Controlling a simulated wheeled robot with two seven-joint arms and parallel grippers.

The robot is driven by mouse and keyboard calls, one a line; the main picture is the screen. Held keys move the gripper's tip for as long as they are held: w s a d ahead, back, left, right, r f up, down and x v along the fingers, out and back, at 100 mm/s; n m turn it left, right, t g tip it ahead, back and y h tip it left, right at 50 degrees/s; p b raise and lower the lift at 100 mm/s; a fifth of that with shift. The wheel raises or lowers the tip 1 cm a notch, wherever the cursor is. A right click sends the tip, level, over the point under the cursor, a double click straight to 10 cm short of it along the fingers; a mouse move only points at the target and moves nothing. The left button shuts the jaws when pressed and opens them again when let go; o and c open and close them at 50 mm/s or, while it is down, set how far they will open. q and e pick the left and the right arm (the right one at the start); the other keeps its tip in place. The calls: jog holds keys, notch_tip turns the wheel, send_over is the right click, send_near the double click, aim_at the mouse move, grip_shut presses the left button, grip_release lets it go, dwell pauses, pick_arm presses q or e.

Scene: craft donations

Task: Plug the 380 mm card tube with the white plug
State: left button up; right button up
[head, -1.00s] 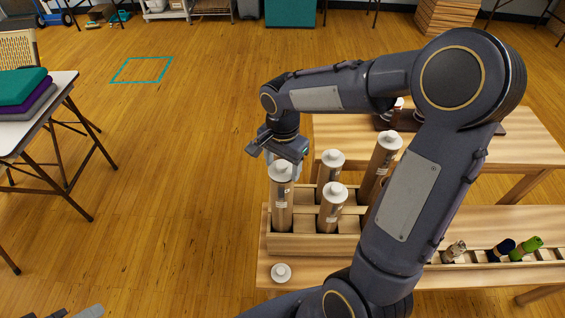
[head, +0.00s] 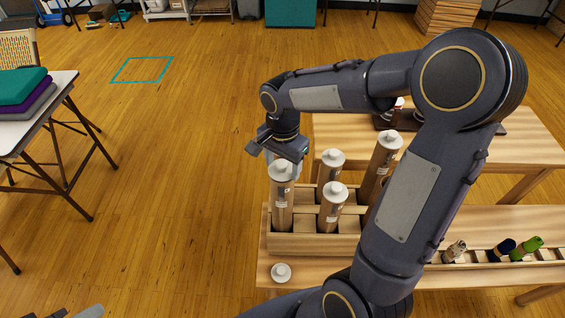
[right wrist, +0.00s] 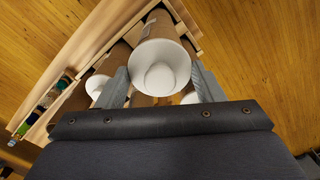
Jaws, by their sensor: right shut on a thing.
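Several brown card tubes stand in a wooden rack (head: 310,245), each with a white knobbed top; their labels are too small to read. My right gripper (head: 283,160) is above the front-left tube (head: 282,208). In the right wrist view, its fingers (right wrist: 162,80) are shut on the white plug (right wrist: 160,68) at that tube's mouth. I cannot tell how deep the plug sits. Another white plug (head: 281,272) lies on the table in front of the rack. A grey piece at the bottom left edge looks like part of my left gripper (head: 88,311); its jaws are cut off.
Other tubes stand close by at front right (head: 332,208), back left (head: 330,172) and back right (head: 382,160). My right arm hides part of the rack. A slotted tray (head: 480,257) with small coloured rolls lies to the right. A table with folded cloth is at far left.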

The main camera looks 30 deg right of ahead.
aim_at(283, 163)
jog(key=shift+f+b, duration=0.55)
jog(key=shift+f, duration=0.1)
jog(key=o, duration=0.7)
jog(key=shift+c, duration=0.2)
jog(key=shift+r, duration=0.15)
jog(key=shift+r+p, duration=4.4)
jog(key=shift+r, duration=1.1)
